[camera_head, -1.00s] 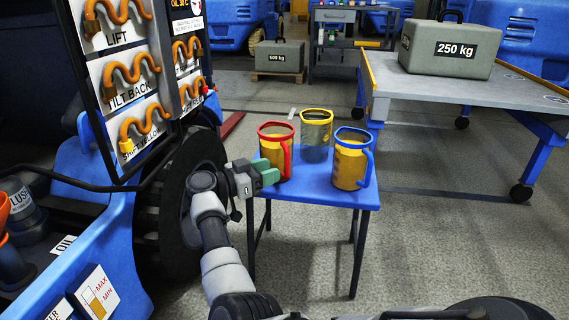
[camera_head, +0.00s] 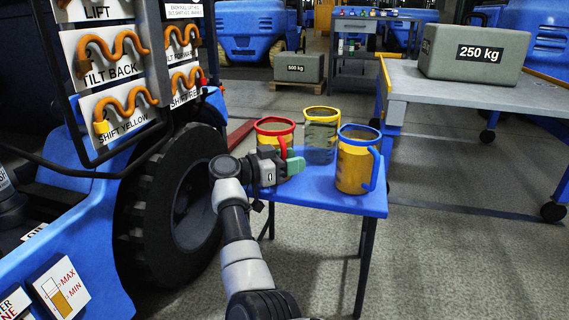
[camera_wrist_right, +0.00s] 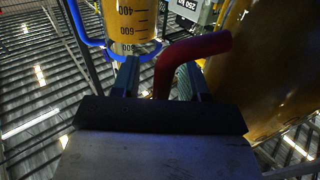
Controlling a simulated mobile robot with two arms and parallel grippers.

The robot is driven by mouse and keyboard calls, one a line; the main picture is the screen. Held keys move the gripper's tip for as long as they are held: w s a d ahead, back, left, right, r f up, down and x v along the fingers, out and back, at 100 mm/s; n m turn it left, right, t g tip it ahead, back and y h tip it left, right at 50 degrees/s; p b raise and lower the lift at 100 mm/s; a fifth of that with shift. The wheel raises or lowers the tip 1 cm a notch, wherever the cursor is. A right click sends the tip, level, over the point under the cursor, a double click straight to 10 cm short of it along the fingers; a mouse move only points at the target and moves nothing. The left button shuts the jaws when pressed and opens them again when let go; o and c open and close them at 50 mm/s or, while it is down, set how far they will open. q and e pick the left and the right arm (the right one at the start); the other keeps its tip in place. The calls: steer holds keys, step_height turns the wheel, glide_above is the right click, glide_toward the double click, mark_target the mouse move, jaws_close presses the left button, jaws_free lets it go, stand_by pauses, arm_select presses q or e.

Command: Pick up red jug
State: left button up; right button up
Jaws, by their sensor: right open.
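The red jug (camera_head: 272,138), with a red rim and handle and amber contents, stands upright on a small blue table (camera_head: 325,199) at its left side. My right gripper (camera_head: 290,166) is open in front of the jug at handle height and hides its lower part. In the right wrist view the red handle (camera_wrist_right: 190,50) shows between the two open fingers (camera_wrist_right: 163,78), and the amber jug body (camera_wrist_right: 265,60) is at the right. Whether the fingers touch the handle cannot be told. My left gripper is not in view.
A yellow-rimmed jug (camera_head: 320,135) and a blue-rimmed jug (camera_head: 354,165) stand close by on the same table. A big black tyre (camera_head: 180,205) of the blue vehicle is left of my right arm. A grey workbench (camera_head: 440,86) with a 250 kg weight (camera_head: 474,54) is at right.

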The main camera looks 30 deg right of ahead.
steer(key=shift+r, duration=0.1)
jaws_close()
stand_by(1.2)
stand_by(0.4)
